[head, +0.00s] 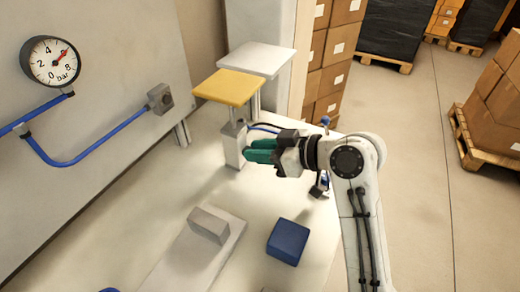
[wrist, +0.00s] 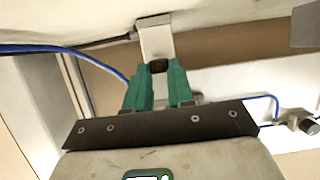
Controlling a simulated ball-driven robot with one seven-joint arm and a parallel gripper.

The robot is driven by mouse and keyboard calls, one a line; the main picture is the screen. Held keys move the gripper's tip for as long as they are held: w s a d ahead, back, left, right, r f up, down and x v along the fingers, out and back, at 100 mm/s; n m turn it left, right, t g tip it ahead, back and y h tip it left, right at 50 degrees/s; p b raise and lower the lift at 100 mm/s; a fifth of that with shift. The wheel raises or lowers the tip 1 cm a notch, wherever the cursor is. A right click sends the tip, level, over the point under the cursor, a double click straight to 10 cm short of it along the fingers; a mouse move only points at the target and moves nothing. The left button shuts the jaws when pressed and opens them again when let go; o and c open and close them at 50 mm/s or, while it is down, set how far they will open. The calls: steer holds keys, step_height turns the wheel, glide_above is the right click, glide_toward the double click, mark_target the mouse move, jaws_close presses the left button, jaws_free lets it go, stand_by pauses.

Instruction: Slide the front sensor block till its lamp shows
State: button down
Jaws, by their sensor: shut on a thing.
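A pale grey upright block (head: 233,146), which I take for the front sensor block, stands at the far part of the bench in the head view. My gripper (head: 248,153) reaches it from the right with its green fingers. In the wrist view the fingertips (wrist: 158,75) are close together on a small dark part at the lower end of the pale block (wrist: 155,38). A black cable runs to this block from the left. No lit lamp shows on it; much of the dark part is hidden between the fingers.
A yellow plate (head: 229,87) on a post stands just above and behind the block, with a white plate (head: 257,59) behind it. A blue block (head: 288,241) and a grey stepped piece (head: 210,225) stand nearer. A gauge panel (head: 95,120) borders the left.

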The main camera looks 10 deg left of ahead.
steer(key=shift+r+p, duration=1.25)
steer(key=shift+r, duration=0.7)
steer(key=c, duration=1)
jaws_free()
steer(key=shift+f, duration=0.1)
steer(key=shift+o, duration=0.2)
steer(key=v, duration=1)
steer(key=shift+d+b, duration=0.35)
steer(key=shift+b, duration=0.05)
